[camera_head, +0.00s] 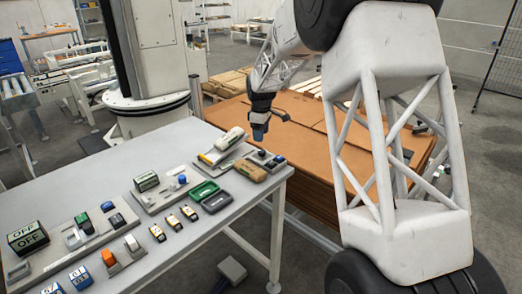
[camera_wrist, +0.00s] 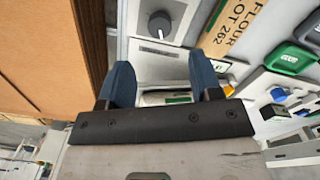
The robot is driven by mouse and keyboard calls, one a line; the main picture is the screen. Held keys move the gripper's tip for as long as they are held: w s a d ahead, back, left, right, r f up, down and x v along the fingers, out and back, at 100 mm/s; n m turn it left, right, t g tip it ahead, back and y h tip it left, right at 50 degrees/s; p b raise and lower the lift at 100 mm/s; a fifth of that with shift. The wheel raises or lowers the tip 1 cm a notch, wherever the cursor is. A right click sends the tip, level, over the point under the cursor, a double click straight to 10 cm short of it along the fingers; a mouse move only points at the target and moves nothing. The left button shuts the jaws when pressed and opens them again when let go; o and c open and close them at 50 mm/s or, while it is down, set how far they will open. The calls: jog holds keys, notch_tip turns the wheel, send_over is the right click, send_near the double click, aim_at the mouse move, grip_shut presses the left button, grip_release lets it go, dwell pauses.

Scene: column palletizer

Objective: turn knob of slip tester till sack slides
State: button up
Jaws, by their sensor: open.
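My gripper (camera_head: 260,134) hangs open and empty above the back right corner of the table, with its blue fingers pointing down. In the wrist view my gripper (camera_wrist: 166,76) shows both fingers apart. A dark round knob (camera_wrist: 160,24) on a grey panel lies beyond the fingertips, apart from them; it also shows in the head view (camera_head: 262,153) near the table corner. A white sack-like item (camera_head: 230,138) lies on a plate left of my gripper; the wrist view seems to show part of it between the fingers. A brown sack marked FLOUR LOT 262 (camera_wrist: 234,26) lies beside the knob panel.
A large brown stack (camera_head: 310,150) stands close behind the table's right end. The table's front right strip is clear.

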aim_at(261, 150)
jog(key=shift+f, duration=0.15)
jog(key=shift+f, duration=3.7)
jog(key=shift+c, duration=0.4)
jog(key=c, duration=0.9)
jog(key=shift+o, duration=0.2)
